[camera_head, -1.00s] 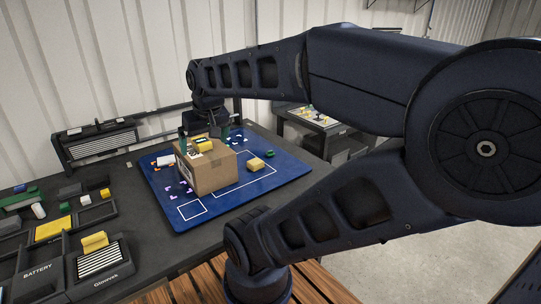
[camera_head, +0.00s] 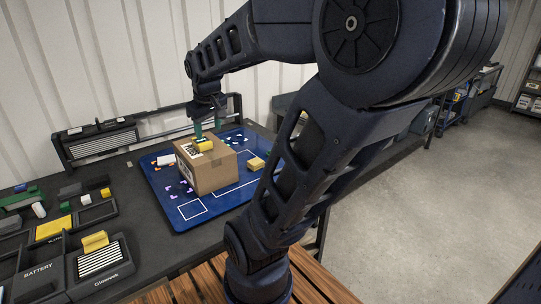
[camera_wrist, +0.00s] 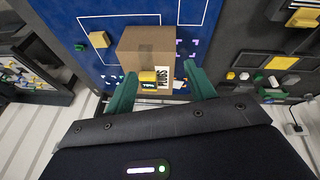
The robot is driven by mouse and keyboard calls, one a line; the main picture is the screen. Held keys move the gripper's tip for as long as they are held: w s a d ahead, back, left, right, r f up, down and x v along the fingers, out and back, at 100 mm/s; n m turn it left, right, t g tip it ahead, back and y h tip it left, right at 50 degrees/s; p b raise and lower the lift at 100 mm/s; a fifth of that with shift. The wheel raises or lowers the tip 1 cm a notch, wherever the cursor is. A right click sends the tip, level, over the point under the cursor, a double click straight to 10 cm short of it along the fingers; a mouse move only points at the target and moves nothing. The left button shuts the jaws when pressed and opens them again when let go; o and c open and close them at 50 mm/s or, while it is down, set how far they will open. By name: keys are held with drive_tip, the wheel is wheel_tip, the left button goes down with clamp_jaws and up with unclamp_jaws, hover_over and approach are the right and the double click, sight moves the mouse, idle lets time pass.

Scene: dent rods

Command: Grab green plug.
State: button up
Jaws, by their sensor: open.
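The green plug is not clear in the head view now, where my arm covers that part of the blue mat. In the wrist view a small dark green piece (camera_wrist: 80,47), likely the plug, lies on the mat beside a tan block (camera_wrist: 98,39). My gripper (camera_head: 208,126) is above the far side of the cardboard box, apart from the plug.
The cardboard box (camera_head: 213,173) stands on the blue mat (camera_head: 178,218) with a yellow item (camera_head: 202,144) on top. The tan block (camera_head: 256,163) also shows to its right. Trays and loose parts, including a yellow block (camera_head: 95,241), fill the table's left side.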

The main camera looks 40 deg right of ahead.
drive_tip(key=w+d+f+n+h, duration=0.1)
drive_tip(key=w+d+f+n, duration=0.15)
drive_tip(key=w+d, duration=0.5)
drive_tip(key=n+g+h, duration=0.3)
drive_tip(key=n+g, duration=0.2)
drive_tip(key=n, duration=0.6)
hover_over(271, 153)
drive_tip(key=w+a, duration=0.1)
drive_tip(key=a, duration=0.3)
wheel_tip(271, 153, down, 20)
drive_tip(key=shift+w+a+f+x, duration=0.1)
drive_tip(key=shift+x, duration=1.55)
drive_tip(key=shift+w+a+f+x, duration=0.1)
drive_tip(key=shift+w+a+x, duration=0.05)
drive_tip(key=shift+x, duration=1.55)
drive_tip(key=shift+w+a+x, duration=0.1)
drive_tip(key=shift+x, duration=1.55)
drive_tip(key=shift+y, duration=0.3)
drive_tip(key=c, duration=1)
drive_tip(key=shift+c, duration=0.2)
drive_tip(key=shift+r, duration=0.1)
